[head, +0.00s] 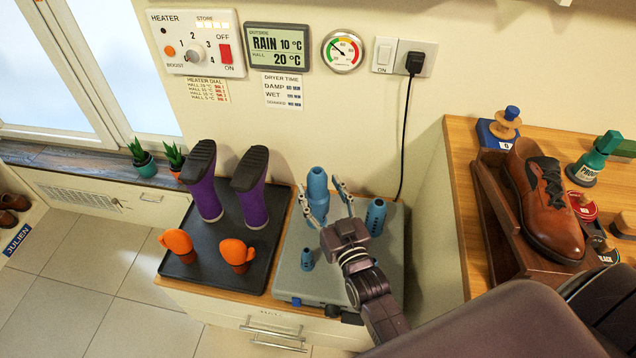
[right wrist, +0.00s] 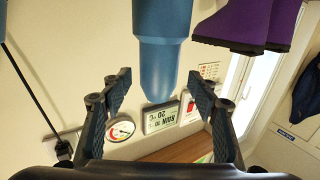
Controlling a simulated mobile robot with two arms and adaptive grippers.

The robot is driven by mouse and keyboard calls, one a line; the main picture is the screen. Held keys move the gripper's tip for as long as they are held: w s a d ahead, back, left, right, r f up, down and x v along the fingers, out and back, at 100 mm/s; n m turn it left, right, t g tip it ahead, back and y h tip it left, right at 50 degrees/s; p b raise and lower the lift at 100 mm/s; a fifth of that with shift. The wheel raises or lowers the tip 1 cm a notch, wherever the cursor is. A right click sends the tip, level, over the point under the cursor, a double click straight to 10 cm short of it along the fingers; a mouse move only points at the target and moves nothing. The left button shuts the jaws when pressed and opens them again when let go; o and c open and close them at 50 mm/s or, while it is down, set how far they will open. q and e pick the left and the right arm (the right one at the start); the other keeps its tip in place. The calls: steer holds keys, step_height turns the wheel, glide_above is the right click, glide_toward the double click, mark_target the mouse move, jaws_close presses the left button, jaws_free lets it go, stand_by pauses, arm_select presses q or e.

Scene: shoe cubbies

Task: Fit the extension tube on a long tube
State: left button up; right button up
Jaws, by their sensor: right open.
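A blue tube (head: 317,188) stands upright at the back of the grey dryer base (head: 345,262); its narrower top also shows in the right wrist view (right wrist: 160,45). A darker blue tube with slots (head: 376,216) stands at the right, and a small blue tube (head: 307,259) stands at the front left. I cannot tell which one is the extension tube. My right gripper (head: 322,192) is open and empty, its fingers around the line of the back tube. In the right wrist view the tube's end lies between and beyond the fingertips, apart from them. My left gripper is out of view.
A black tray (head: 222,265) left of the dryer holds upturned purple boots (head: 203,185) and orange mitten-like pieces (head: 178,243). A black cable (head: 404,140) hangs behind. At the right, a wooden counter (head: 462,150) carries a brown shoe (head: 545,205) and polish items.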

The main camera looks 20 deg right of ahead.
steer(key=s, duration=0.5)
steer(key=shift+s+a, duration=0.1)
steer(key=shift+s, duration=0.25)
